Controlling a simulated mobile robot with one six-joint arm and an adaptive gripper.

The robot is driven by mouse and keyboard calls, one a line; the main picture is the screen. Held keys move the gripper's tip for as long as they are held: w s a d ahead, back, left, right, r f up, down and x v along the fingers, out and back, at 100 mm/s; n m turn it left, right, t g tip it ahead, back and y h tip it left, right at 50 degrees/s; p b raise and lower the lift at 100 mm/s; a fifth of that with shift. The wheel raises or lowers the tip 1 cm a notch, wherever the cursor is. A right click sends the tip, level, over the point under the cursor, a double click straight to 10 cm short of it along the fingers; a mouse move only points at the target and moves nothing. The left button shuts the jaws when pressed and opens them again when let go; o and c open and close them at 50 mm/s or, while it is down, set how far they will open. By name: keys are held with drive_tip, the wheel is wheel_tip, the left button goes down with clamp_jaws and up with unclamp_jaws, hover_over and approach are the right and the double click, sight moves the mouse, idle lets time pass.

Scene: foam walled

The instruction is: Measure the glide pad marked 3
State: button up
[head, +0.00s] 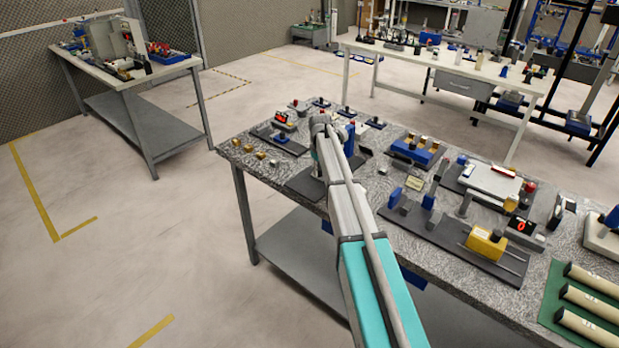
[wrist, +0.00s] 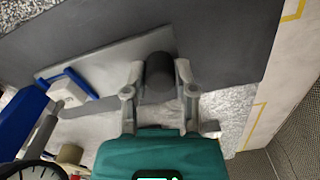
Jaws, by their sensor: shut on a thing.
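In the wrist view my gripper (wrist: 159,88) has its two fingers closed on the sides of a dark cylinder (wrist: 158,70), seen nearly end-on. Several small brass-coloured pieces (head: 249,148) lie in a row to the left. I can read no number 3 on any piece. A device with a red display (head: 282,117) stands behind them.
Cream cylinders (head: 590,310) lie on a green mat at the right. Bare floor lies to the left.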

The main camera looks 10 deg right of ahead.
drive_tip(key=shift+w+d, duration=0.15)
drive_tip(key=shift+w, duration=0.05)
drive_tip(key=o, duration=1)
drive_tip(key=shift+d, duration=0.1)
drive_tip(key=shift+c, duration=0.2)
drive_tip(key=shift+s, duration=0.15)
